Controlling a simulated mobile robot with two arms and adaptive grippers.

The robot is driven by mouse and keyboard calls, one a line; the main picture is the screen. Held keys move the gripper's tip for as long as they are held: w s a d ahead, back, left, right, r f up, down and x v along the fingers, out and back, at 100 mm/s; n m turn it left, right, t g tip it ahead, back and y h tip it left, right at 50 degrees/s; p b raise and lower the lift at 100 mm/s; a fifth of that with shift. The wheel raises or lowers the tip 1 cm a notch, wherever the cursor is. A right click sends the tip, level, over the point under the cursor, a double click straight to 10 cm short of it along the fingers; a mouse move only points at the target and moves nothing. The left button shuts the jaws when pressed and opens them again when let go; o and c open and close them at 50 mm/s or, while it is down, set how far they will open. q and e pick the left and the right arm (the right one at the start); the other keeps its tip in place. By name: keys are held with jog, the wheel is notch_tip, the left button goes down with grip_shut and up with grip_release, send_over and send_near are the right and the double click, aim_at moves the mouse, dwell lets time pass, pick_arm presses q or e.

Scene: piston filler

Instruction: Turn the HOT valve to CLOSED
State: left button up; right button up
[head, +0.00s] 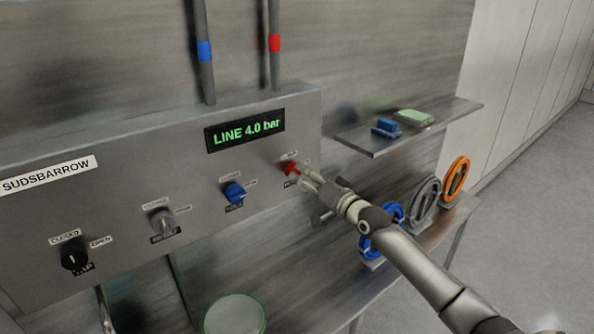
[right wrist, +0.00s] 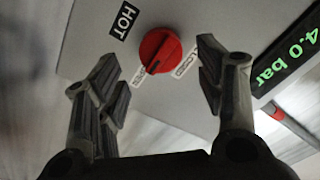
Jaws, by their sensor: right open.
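The HOT valve is a red round knob (head: 290,168) at the right end of the panel's row of knobs in the head view. In the right wrist view the red knob (right wrist: 160,51) shows a dark pointer line, with a black HOT label (right wrist: 123,21) and white labels beside it, partly hidden. My right gripper (head: 304,174) is at the knob in the head view. In the right wrist view my right gripper (right wrist: 158,75) is open, with one finger on each side of the knob and gaps between. My left gripper is not in view.
A display (head: 245,133) reads LINE 4.0 bar. A shelf (head: 375,147) and several rings, including an orange one (head: 456,178), are right.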

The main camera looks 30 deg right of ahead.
aim_at(296, 172)
jog(key=w, duration=0.3)
jog(key=shift+w+a+r, duration=0.1)
jog(key=shift+w+a, duration=0.1)
jog(key=shift+w, duration=0.1)
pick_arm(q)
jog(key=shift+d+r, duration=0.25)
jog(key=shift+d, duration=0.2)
pick_arm(e)
jog(key=shift+w, duration=0.35)
jog(key=c, duration=1)
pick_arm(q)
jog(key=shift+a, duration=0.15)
pick_arm(e)
jog(key=shift+c, duration=0.2)
